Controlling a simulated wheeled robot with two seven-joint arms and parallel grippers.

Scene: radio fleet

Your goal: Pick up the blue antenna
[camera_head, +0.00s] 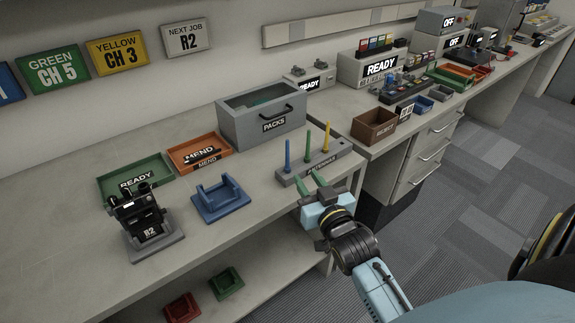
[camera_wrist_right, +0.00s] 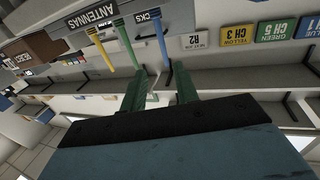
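The blue antenna (camera_head: 288,156) stands upright at the left end of the grey antenna rack (camera_head: 331,161), with a green antenna (camera_head: 308,140) and a yellow antenna (camera_head: 326,138) beside it. My right gripper (camera_head: 312,180) is in front of the rack, its two green fingers apart and nothing between them. In the right wrist view, which looks upside down, the blue antenna (camera_wrist_right: 159,40) lines up with the gap between the fingers (camera_wrist_right: 160,88), beyond their tips. Its lower end is hidden in the rack. My left gripper is not in view.
A grey PACKS bin (camera_head: 234,128) stands behind the rack. Left of it are an orange MEND tray (camera_head: 223,160), a green READY tray (camera_head: 108,191), a blue cradle (camera_head: 222,212) and a black radio (camera_head: 141,216) on a stand. A brown bin (camera_head: 374,130) sits to the right.

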